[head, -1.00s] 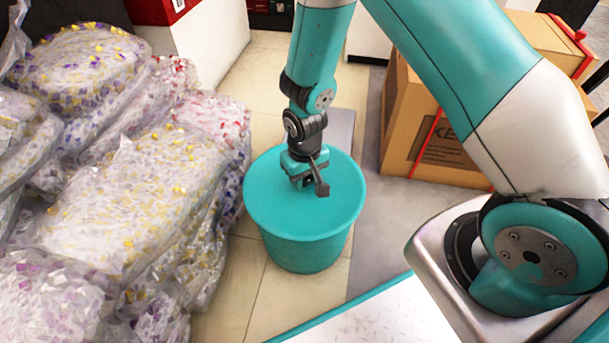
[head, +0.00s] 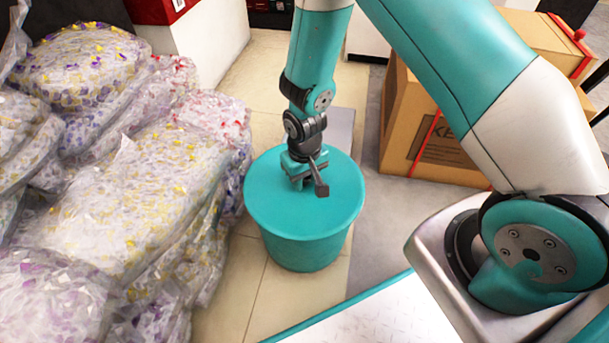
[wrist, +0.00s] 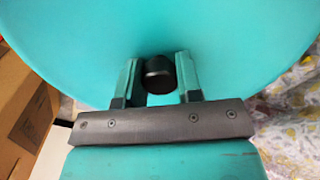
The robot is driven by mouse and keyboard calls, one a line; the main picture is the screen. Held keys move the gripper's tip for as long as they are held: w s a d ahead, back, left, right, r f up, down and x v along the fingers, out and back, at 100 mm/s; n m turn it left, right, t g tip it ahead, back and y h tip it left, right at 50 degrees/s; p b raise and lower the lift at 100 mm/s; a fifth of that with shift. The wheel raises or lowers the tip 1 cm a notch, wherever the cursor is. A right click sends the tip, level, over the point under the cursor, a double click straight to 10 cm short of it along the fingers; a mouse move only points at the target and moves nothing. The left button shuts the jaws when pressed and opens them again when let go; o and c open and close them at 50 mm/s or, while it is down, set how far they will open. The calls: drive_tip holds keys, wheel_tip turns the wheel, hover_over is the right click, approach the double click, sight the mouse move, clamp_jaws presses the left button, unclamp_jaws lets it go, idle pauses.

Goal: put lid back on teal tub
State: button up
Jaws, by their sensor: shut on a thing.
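The teal tub (head: 303,252) stands upright on the floor in the middle of the head view. The round teal lid (head: 270,198) lies over the tub's mouth and looks level; the head view does not show whether its rim is fully seated. The lid also fills much of the wrist view (wrist: 240,40). My gripper (head: 308,184) is over the lid's middle, pointing down. In the wrist view its two fingers (wrist: 159,80) are shut on the lid's dark round knob (wrist: 159,72). The inside of the tub is hidden.
Clear plastic bags of colourful pieces (head: 130,195) are piled on the left. A cardboard box (head: 425,130) with red straps stands at the right behind the tub. Pale tiled floor (head: 262,110) is free behind the tub.

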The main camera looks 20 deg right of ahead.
idle(0.9)
drive_tip(key=o, duration=1.5)
drive_tip(key=shift+o, duration=0.2)
drive_tip(key=shift+p, duration=0.35)
wheel_tip(320, 180, up, 7)
drive_tip(key=p, duration=0.6)
drive_tip(key=shift+p, duration=0.4)
drive_tip(key=shift+c, duration=0.4)
clamp_jaws()
